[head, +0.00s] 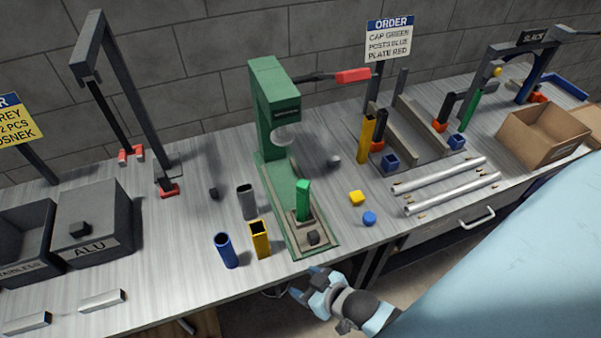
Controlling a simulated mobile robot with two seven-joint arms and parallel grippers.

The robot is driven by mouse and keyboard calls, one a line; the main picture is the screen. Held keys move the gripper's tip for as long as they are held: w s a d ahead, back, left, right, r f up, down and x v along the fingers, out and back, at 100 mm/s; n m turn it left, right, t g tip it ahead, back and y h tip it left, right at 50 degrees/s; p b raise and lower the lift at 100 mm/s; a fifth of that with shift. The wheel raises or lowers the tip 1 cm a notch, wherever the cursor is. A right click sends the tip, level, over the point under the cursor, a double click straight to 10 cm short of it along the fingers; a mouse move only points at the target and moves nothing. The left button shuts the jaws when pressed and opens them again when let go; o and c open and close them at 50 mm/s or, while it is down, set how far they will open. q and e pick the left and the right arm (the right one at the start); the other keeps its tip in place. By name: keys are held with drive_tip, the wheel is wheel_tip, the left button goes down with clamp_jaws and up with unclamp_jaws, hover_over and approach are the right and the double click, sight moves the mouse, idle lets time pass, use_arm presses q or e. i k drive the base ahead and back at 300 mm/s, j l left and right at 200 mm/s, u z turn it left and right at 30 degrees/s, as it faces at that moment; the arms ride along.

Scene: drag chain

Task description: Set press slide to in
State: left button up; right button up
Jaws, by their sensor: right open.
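The green press (272,105) stands upright at the middle of the bench, its lever with a red handle (353,76) reaching right. Its green base runs toward the bench's front edge. The press slide (299,232), a small tan plate with a dark knob (312,238), sits at the front end of this base, forward of the ram. A green square post (303,200) stands on the slide. My right gripper (307,270) is open and empty, just in front of the bench edge, below the slide in the picture and apart from it. My left gripper is out of view.
A blue tube (226,250), a yellow tube (260,239) and a grey tube (247,201) stand left of the base. Silver rods (440,176) lie further right, near a cardboard box (543,135).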

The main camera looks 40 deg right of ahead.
sight(307, 224)
drive_tip(key=k+z, duration=0.1)
drive_tip(key=z, duration=0.4)
drive_tip(key=k+l+z, duration=0.1)
drive_tip(key=z, duration=0.35)
